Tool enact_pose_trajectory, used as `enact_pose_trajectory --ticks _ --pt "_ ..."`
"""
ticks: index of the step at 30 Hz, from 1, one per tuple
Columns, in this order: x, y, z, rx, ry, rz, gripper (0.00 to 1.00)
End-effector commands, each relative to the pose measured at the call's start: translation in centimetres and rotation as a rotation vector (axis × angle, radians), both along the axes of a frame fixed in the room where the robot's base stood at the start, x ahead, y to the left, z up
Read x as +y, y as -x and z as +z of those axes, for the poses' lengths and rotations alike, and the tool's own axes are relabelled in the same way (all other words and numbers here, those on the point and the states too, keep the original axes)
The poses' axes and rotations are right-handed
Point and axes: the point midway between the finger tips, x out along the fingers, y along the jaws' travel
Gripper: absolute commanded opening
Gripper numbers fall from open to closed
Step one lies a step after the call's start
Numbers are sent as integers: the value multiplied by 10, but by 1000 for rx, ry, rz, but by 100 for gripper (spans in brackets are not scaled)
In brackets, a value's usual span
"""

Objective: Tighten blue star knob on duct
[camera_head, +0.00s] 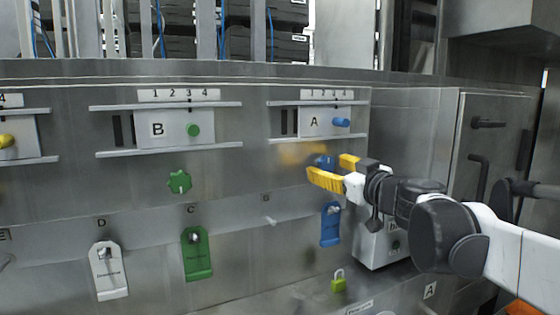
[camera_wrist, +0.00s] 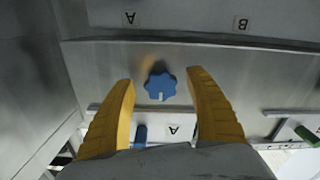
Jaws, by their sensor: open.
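The blue star knob (camera_wrist: 160,86) sits on the metal duct panel (camera_wrist: 230,62), between my two yellow fingertips in the wrist view and a little beyond them. In the head view the blue star knob (camera_head: 325,162) shows just behind my fingers, partly hidden by them. My gripper (camera_head: 335,170) is open, with its fingers apart on either side of the knob in the picture; it also shows in the wrist view (camera_wrist: 162,84). I see no finger touching the knob, and the exact gap to the panel is hard to tell.
Above the knob is slide plate A (camera_head: 317,122) with a blue peg (camera_head: 341,122). Below hangs a blue tag (camera_head: 330,226). A green star knob (camera_head: 179,181) and slide plate B (camera_head: 165,130) are to the left. A grey box (camera_head: 378,248) and a green padlock (camera_head: 338,281) are lower right.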

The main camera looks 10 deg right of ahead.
Motion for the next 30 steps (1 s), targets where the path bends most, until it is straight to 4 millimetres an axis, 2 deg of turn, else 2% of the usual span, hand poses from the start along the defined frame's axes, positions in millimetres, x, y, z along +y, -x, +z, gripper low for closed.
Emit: enact_pose_trajectory --ticks 5,14,19,30 --pt "5 -14 0 0 0 0 64" --pt "5 -16 -1 0 0 0 62" --pt "5 -16 0 0 0 0 11" --pt "5 -16 -1 13 -41 0 10"
